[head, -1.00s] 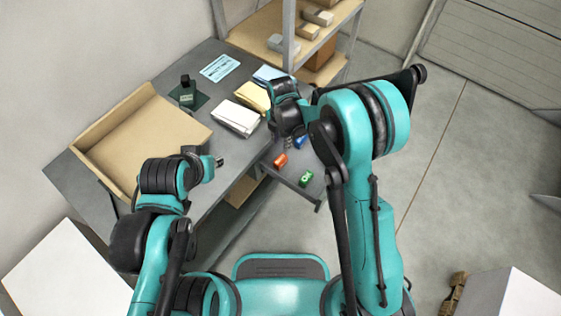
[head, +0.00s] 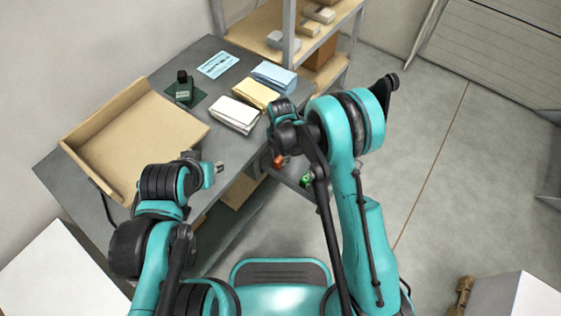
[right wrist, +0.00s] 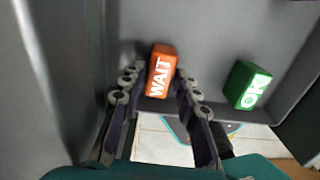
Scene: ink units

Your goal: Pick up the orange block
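The orange block (head: 279,160), marked WAIT, lies in a grey tray beside the table. In the right wrist view the orange block (right wrist: 160,72) sits between the tips of my right gripper (right wrist: 157,84). The right gripper's fingers are apart, one on each side of the block, with no clear grip on it. In the head view my right wrist and arm cover much of the tray. My left gripper (head: 218,168) is over the table's front part, away from the block; its finger opening is too small to tell.
A green block (right wrist: 247,85) marked OK lies right of the orange one in the tray (right wrist: 220,40). Tray walls stand close around. On the table (head: 75,185) are a tan open-sided tray (head: 150,140), a dark stamp (head: 184,90) and several paper stacks (head: 234,114).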

